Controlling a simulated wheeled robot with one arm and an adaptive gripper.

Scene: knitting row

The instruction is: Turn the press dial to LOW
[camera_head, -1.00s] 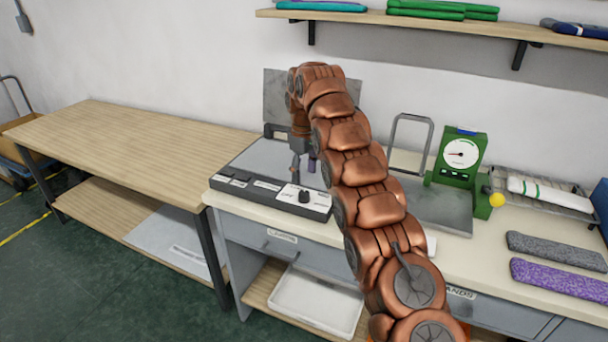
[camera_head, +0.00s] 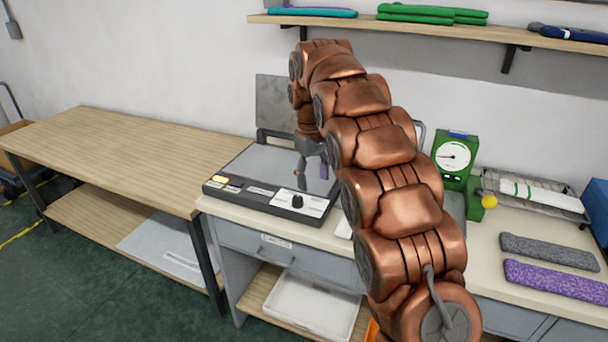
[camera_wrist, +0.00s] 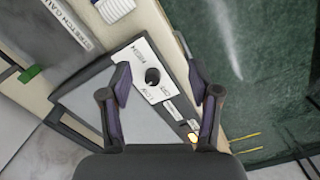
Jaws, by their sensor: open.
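The press (camera_head: 246,170) stands on the bench with a dark control strip along its front. Its black round dial (camera_head: 297,201) sits on a white plate at the strip's right part. My gripper (camera_head: 312,172) is over the press plate, behind the dial. In the wrist view my gripper (camera_wrist: 159,83) is open and empty, its two fingers appearing either side of the dial, apart from it.
An amber lamp (camera_head: 220,180) glows on the strip's left end. A green gauge device (camera_head: 456,160) stands right of my arm. Grey (camera_head: 548,250) and purple (camera_head: 555,282) knitted pieces lie at the right. The wooden table (camera_head: 120,145) at left is clear.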

